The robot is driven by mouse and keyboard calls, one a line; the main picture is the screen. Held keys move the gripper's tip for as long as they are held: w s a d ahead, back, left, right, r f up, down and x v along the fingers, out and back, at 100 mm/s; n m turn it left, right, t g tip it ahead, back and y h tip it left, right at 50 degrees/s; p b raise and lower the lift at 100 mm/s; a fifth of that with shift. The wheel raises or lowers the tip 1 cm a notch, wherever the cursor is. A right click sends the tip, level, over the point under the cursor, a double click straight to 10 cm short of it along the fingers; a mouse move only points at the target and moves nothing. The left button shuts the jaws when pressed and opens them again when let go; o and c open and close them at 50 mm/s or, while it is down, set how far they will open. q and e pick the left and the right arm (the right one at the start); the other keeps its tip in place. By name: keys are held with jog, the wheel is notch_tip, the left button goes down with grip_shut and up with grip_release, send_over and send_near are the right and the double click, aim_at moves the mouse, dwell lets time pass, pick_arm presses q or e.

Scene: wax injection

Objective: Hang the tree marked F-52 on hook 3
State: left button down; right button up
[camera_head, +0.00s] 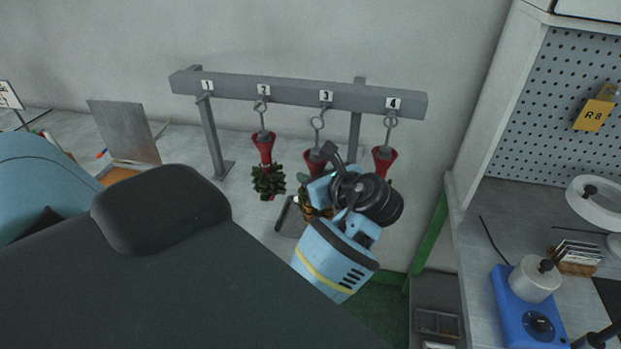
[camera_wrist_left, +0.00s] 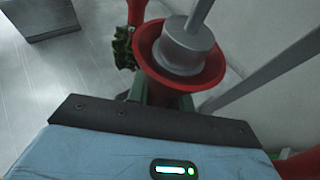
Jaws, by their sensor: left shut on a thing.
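A grey rail (camera_head: 290,93) carries number plates 1 to 4. A red-cupped tree (camera_head: 314,162) with a ring on its metal stem is under plate 3 (camera_head: 326,96). I cannot tell whether its ring is on the hook or just in front of it. My left gripper (camera_head: 318,188) is shut on this tree below the cup and hides much of its lower part. In the left wrist view its red cup (camera_wrist_left: 150,60) and grey stem show close up, and the stem leans. No F-52 marking is readable.
A red-cupped tree with green leaves (camera_head: 267,180) hangs under plate 2, left of my gripper. Another red cup (camera_head: 384,162) hangs under plate 4, close on the right. Hook 1 looks empty. A pegboard bench with a blue device (camera_head: 524,308) is at right.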

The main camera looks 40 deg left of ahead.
pick_arm(q)
jog(key=shift+w+a+f, duration=0.1)
jog(key=shift+w+a, duration=0.3)
jog(key=shift+w, duration=0.35)
jog(key=shift+w+a+f, duration=0.1)
jog(key=shift+w+a, duration=0.35)
jog(key=shift+w, duration=0.3)
jog(key=shift+w+a+f, duration=0.1)
jog(key=shift+w+a, duration=0.3)
jog(key=shift+w, duration=0.35)
jog(key=c, duration=1.1)
grip_release()
jog(key=shift+c, duration=0.2)
jog(key=v, duration=0.8)
